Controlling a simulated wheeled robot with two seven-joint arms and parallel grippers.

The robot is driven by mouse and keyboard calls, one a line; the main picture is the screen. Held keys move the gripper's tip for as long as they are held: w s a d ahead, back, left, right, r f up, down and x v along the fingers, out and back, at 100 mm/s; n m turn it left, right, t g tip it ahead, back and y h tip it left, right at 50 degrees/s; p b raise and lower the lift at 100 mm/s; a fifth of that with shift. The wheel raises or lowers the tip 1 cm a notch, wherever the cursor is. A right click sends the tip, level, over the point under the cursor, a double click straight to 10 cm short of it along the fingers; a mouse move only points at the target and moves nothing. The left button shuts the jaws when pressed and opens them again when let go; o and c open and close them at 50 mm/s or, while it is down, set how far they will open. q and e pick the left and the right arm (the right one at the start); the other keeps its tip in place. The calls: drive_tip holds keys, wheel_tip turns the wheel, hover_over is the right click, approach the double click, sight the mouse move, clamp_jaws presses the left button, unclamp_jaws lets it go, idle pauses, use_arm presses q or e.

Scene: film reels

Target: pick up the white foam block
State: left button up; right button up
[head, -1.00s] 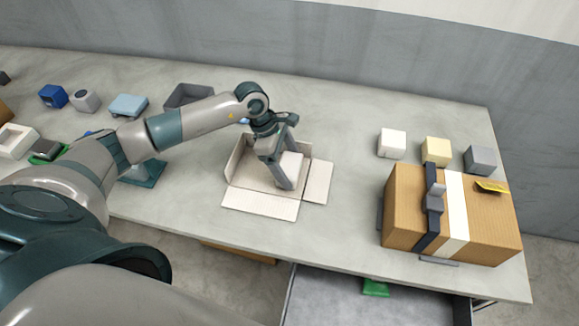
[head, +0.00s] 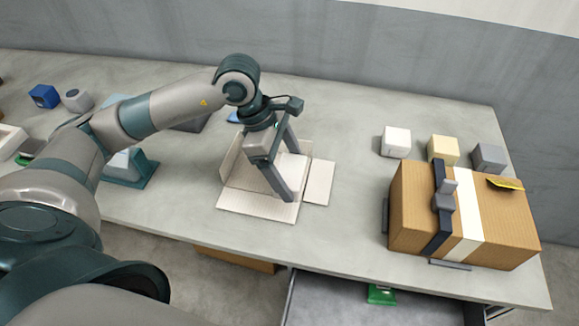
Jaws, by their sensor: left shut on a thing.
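My left gripper (head: 287,168) reaches down over an open cardboard box and is shut on a white block (head: 293,170), which I take to be the white foam block. The near finger and palm hide part of the block. The block appears to be held at or above the box's opening; the exact height is hard to tell. The open box (head: 257,205) has its pale flaps folded out to the front, left and right. My right gripper is not in view.
A white cube (head: 396,142), a cream cube (head: 442,150) and a grey cube (head: 488,158) stand at the back right. A strapped brown carton (head: 505,225) stands in front of them. Blue and grey items lie at the left. An open drawer is below the table.

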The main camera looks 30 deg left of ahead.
use_arm(q)
drive_tip(key=shift+s+d+r, duration=0.45)
drive_tip(key=shift+s+r, duration=0.15)
drive_tip(key=shift+s, duration=0.2)
